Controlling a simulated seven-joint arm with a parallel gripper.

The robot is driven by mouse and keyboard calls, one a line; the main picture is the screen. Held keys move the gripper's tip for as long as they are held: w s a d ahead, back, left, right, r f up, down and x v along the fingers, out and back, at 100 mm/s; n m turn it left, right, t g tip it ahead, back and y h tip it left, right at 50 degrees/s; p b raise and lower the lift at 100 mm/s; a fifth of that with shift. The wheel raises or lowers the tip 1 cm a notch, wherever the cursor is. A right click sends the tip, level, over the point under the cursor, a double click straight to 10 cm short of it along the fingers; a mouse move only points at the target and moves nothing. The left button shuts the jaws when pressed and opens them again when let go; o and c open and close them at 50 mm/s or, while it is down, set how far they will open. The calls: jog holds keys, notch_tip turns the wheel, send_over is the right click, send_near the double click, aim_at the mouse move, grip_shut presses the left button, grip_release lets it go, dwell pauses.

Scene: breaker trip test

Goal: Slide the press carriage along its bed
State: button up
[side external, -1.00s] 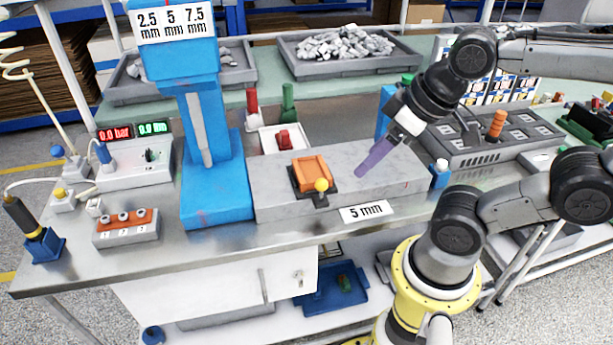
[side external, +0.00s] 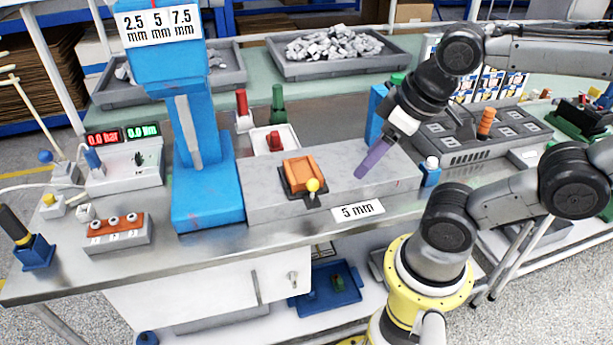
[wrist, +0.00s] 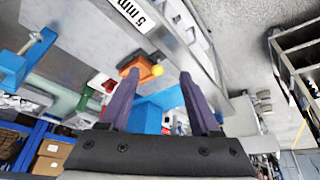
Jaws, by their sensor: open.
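My gripper (side external: 362,174) has purple fingers and is over the bed's right part, apart from the carriage. In the wrist view my gripper (wrist: 157,80) has its fingers spread with nothing between them.
A "5 mm" label (side external: 358,210) is on the bed's front. A blue post (side external: 376,112) and a white-capped blue piece (side external: 430,172) stand at the bed's right end. A white tray with a red part (side external: 274,141) lies behind. The bed between carriage and gripper is clear.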

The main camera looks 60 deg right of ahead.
jog(key=w+f+n+g+h, duration=0.3)
jog(key=w+n+g+h, duration=0.5)
jog(key=n+h, duration=0.3)
jog(key=w+a+f+n+t+h, duration=0.3)
jog(key=a+f+h, duration=0.2)
jog(key=a, duration=0.1)
jog(key=n+t+h, duration=0.1)
jog(key=n+t, duration=0.2)
jog(key=n, duration=0.1)
send_near(317, 175)
jog(key=d, duration=0.2)
jog(key=d+r, duration=0.1)
jog(key=d, duration=0.4)
jog(key=shift+w+d+r, duration=0.3)
jog(key=shift+w+d, duration=0.05)
jog(key=shift+d, duration=0.05)
grip_shut()
dwell(0.4)
